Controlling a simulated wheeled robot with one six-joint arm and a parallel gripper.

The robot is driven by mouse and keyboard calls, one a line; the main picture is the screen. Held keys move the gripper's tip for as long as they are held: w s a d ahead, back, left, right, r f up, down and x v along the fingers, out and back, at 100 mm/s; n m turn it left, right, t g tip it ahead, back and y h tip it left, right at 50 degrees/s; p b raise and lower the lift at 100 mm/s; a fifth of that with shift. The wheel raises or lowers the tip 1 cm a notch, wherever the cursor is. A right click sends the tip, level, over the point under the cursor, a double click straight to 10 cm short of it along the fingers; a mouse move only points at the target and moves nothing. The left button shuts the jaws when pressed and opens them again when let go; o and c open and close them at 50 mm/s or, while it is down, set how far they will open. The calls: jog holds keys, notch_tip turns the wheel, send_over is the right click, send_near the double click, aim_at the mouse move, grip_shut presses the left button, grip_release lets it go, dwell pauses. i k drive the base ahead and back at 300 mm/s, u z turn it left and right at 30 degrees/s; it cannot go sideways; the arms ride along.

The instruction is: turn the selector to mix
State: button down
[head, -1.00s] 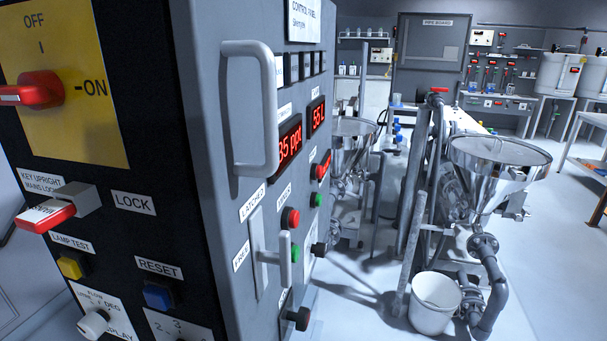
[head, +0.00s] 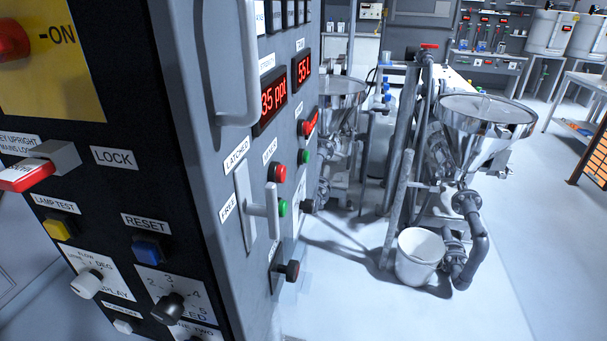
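No label reading MIX is legible, so I cannot tell which control is the selector. On the dark front face of the cabinet, a black pointer knob (head: 168,308) sits on a white plate with numbers around it. A white knob (head: 87,284) to its left sits on a plate ending in DISPLAY. My gripper is not in view.
The cabinet (head: 222,190) fills the left. Its large handle (head: 236,100) and latch lever (head: 262,210) stick out. A steel hopper (head: 485,120) stands to the right, with a white bucket (head: 418,258) by its pipes.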

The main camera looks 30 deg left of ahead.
aim_at(307, 206)
jog(key=k, duration=0.5)
jog(key=u, duration=0.85)
jog(key=i, duration=0.75)
jog(key=z, duration=0.85)
